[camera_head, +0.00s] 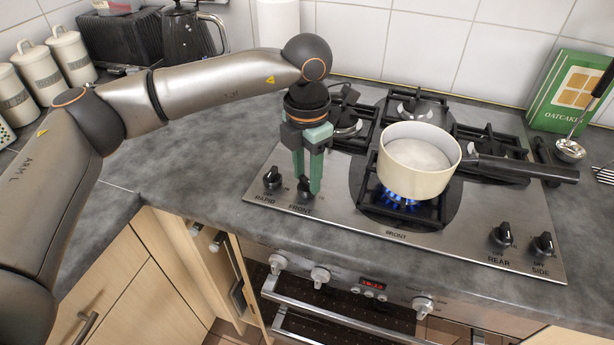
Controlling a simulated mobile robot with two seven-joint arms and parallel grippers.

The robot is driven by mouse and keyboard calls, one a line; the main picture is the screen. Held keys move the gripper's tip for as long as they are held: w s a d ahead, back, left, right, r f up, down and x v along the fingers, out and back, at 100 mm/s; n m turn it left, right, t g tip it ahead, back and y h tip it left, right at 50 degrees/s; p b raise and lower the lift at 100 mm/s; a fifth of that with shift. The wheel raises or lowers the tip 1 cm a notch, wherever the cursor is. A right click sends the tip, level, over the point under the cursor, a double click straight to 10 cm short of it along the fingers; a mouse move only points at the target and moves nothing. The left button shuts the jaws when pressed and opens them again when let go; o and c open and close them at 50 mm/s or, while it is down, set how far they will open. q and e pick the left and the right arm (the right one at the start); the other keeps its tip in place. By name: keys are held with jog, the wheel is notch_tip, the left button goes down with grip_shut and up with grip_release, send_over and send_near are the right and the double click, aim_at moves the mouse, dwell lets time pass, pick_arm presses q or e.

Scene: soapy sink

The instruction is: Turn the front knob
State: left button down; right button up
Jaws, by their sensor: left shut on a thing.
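The front knob (305,190) is a black knob on the left of the steel hob (340,215), with the label FRONT below it. My left gripper (309,187) points down over it from behind, with its green fingers shut on the knob. The fingers hide part of the knob, so its exact angle is hard to tell. A blue flame (397,198) burns under the cream pot (418,165) on the front burner. My right gripper is not in view.
The RAPID knob (272,178) is close on the left. The REAR knob (501,235) and SIDE knob (542,246) are at the right. The pot's dark handle (525,168) points right. A green oatcake box (568,95) and a ladle (571,148) are at the back right.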

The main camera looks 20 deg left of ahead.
pick_arm(q)
jog(key=shift+f+m+b, duration=0.1)
jog(key=shift+m+b, duration=0.2)
jog(key=shift+m, duration=0.7)
jog(key=m, duration=0.2)
jog(key=shift+m+b, duration=0.3)
jog(key=shift+b, duration=0.05)
jog(key=m, duration=0.2)
jog(key=shift+m+b, duration=0.3)
jog(key=shift+m, duration=0.1)
jog(key=shift+m+b, duration=0.3)
jog(key=shift+m, duration=1.6)
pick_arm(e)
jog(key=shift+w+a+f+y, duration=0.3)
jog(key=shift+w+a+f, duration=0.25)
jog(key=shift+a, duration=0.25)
pick_arm(q)
jog(key=shift+c, duration=2)
grip_release()
